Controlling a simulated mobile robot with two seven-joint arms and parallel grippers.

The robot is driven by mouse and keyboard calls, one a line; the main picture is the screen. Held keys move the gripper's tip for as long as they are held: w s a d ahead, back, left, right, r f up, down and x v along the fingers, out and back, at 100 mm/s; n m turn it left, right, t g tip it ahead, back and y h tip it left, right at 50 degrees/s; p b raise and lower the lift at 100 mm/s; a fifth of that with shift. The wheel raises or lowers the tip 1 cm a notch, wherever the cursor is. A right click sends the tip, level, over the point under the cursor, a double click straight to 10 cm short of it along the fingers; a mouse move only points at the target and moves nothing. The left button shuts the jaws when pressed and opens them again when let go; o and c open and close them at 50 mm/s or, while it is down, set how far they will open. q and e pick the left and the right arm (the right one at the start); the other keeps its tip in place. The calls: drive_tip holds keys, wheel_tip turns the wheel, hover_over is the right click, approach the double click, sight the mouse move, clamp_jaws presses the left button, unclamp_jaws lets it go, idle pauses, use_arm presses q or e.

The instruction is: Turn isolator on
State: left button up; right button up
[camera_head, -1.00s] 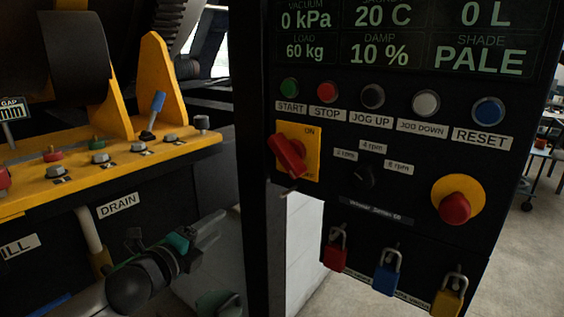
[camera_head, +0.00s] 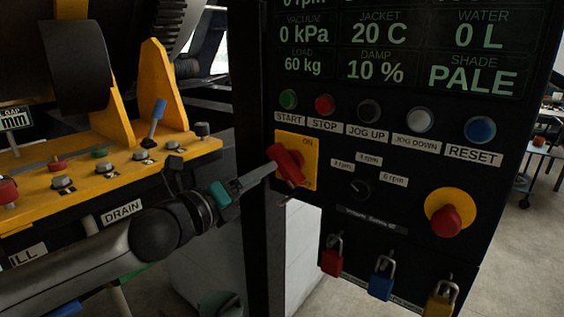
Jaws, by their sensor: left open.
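The isolator is a red handle (camera_head: 290,164) on a yellow plate (camera_head: 311,155) at the left edge of the black control panel. The plate reads ON at its top right; its lower lettering is too small to read. The handle slants from upper left to lower right. My left gripper (camera_head: 266,172) is open and comes in from the left, with its grey fingertip close to the handle's left side. I cannot tell whether they touch. The far finger is not clearly visible. My right gripper is not in view.
Above the isolator are a green START button (camera_head: 288,100) and a red STOP button (camera_head: 324,104). A small black selector knob (camera_head: 359,187) and a red mushroom button (camera_head: 446,221) are to the right. Several padlocks hang below. A yellow lever console (camera_head: 105,175) stands at left.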

sight(282, 164)
use_arm(q)
drive_tip(key=shift+x, duration=4)
clamp_jaws()
